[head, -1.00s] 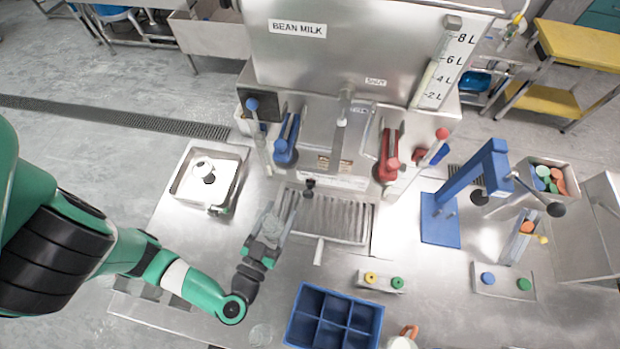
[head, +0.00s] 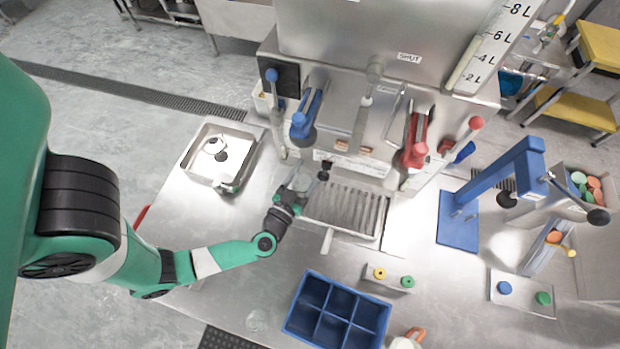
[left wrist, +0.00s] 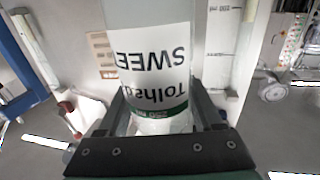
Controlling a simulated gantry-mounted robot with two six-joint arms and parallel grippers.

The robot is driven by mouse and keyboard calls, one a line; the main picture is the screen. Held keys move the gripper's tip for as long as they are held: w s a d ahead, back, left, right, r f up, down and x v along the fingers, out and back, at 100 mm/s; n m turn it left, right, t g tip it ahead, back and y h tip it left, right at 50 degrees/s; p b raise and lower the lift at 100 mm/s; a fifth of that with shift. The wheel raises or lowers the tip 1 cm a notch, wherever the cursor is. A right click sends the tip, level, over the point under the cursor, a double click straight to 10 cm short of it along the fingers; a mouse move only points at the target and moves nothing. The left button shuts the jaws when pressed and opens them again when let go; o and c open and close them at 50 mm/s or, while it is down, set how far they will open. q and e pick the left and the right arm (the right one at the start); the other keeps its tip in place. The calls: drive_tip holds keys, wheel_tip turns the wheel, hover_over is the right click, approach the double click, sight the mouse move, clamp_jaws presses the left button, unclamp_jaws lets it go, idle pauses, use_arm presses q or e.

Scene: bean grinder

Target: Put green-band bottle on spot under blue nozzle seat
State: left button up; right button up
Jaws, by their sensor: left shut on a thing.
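My left gripper (head: 290,197) is shut on the green-band bottle (head: 302,181), a clear bottle. In the left wrist view the bottle (left wrist: 152,65) fills the middle between the two fingers (left wrist: 160,125); its white label reads upside down and the green band lies near the fingers. In the head view the bottle is at the machine's front, by the left end of the ribbed drip tray (head: 345,210). The blue nozzle seat (head: 306,118) is on the machine front above it. Whether the bottle's base touches a surface cannot be told. My right gripper is not in view.
The red nozzle seat (head: 415,140) is farther right. A steel basin (head: 190,178) stands left, a blue divided crate (head: 300,335) in front, and a blue press stand (head: 458,220) right.

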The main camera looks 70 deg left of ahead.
use_arm(q)
drive_tip(key=f+b, duration=0.1)
drive_tip(key=f, duration=0.1)
drive_tip(key=w+a+f+b, duration=0.1)
drive_tip(key=f, duration=0.1)
drive_tip(key=f+b, duration=0.1)
drive_tip(key=f, duration=0.1)
drive_tip(key=shift+w+a, duration=0.15)
drive_tip(key=shift+a, duration=0.2)
drive_tip(key=shift+r, duration=0.2)
drive_tip(key=shift+f, duration=0.2)
drive_tip(key=o, duration=1.3)
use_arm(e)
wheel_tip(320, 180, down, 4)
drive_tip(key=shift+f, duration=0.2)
use_arm(q)
drive_tip(key=shift+r, duration=0.15)
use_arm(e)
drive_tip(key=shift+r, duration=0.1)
